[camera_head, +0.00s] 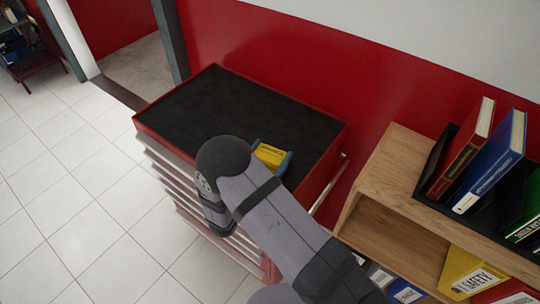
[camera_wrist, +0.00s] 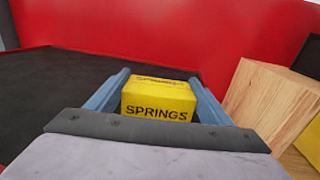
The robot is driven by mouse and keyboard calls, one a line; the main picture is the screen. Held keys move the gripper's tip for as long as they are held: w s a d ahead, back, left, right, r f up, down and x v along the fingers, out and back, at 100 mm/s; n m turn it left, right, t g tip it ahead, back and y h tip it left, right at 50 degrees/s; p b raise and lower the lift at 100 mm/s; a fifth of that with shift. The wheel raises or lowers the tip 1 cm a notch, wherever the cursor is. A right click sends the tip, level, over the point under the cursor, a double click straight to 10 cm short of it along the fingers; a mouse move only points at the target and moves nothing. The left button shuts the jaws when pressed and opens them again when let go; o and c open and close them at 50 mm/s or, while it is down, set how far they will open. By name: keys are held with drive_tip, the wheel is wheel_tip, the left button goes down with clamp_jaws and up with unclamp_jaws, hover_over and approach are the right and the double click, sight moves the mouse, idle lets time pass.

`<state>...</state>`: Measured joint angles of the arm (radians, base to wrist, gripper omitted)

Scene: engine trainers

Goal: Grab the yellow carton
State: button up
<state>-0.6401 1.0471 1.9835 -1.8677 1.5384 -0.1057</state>
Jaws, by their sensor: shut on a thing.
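The yellow carton (camera_wrist: 158,100) is a small box with "SPRINGS" in dark letters on its front and top. In the wrist view it sits between the two blue fingers of my gripper (camera_wrist: 157,88), which is shut on it. In the head view the carton (camera_head: 269,155) shows at the right part of the black top of the red tool cabinet (camera_head: 215,105), with a blue finger beside it. My arm hides part of the carton and gripper there. I cannot tell whether the carton touches the cabinet top.
A wooden shelf (camera_head: 392,165) with several binders stands to the right of the cabinet. A red wall (camera_head: 290,70) rises behind. The left part of the black top is clear. White tiled floor (camera_head: 70,190) lies to the left.

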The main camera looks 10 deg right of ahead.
sight(270, 154)
drive_tip(key=shift+r+b, duration=1.3)
drive_tip(key=shift+r, duration=3.6)
